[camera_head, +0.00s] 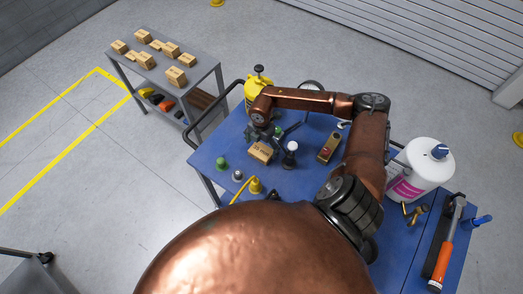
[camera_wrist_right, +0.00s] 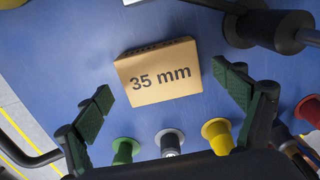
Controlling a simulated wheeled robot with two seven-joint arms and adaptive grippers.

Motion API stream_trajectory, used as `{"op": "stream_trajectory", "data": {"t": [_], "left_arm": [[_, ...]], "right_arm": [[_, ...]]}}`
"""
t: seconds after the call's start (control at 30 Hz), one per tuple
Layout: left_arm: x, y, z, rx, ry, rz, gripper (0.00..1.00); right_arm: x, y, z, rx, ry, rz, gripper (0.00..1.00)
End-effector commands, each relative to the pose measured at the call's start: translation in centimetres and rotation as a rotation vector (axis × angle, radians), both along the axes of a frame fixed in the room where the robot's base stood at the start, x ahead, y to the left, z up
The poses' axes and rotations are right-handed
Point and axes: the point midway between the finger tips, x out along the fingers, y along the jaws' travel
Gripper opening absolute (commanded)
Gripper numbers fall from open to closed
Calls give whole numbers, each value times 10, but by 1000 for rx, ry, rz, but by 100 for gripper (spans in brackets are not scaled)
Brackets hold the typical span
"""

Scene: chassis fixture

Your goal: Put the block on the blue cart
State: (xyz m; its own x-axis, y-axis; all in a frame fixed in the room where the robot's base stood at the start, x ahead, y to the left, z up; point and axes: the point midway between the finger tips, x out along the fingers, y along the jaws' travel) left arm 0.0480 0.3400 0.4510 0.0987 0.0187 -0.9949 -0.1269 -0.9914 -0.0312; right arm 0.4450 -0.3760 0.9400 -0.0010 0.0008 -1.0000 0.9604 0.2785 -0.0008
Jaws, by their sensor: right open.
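The tan block (camera_head: 261,152), marked "35 mm", rests on the blue top of the blue cart (camera_head: 212,158). In the right wrist view the block (camera_wrist_right: 158,73) lies flat, slightly turned, with its label up. My right gripper (camera_head: 272,132) is above the cart, right by the block in the head view. In the wrist view its two green-padded fingers (camera_wrist_right: 168,90) are spread wide on either side of the block, with gaps to both sides and nothing held. My left gripper does not show.
Green (camera_head: 221,163), grey (camera_head: 238,176) and yellow (camera_head: 256,186) pegs stand near the block. A white jug (camera_head: 425,168) stands right. A grey table (camera_head: 200,68) holds several similar blocks.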

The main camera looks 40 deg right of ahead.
Motion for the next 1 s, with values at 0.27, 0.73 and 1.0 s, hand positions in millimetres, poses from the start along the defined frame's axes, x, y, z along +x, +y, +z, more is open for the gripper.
{"op": "stream_trajectory", "data": {"t": [0.27, 0.73, 1.0], "left_arm": [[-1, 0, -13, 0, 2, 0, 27], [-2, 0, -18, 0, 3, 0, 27], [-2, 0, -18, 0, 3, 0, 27]], "right_arm": [[1, -1, 58, -1, -3, 1, 89], [0, 0, 97, 0, 0, -1, 89], [0, 0, 97, 0, 0, -1, 89]]}}
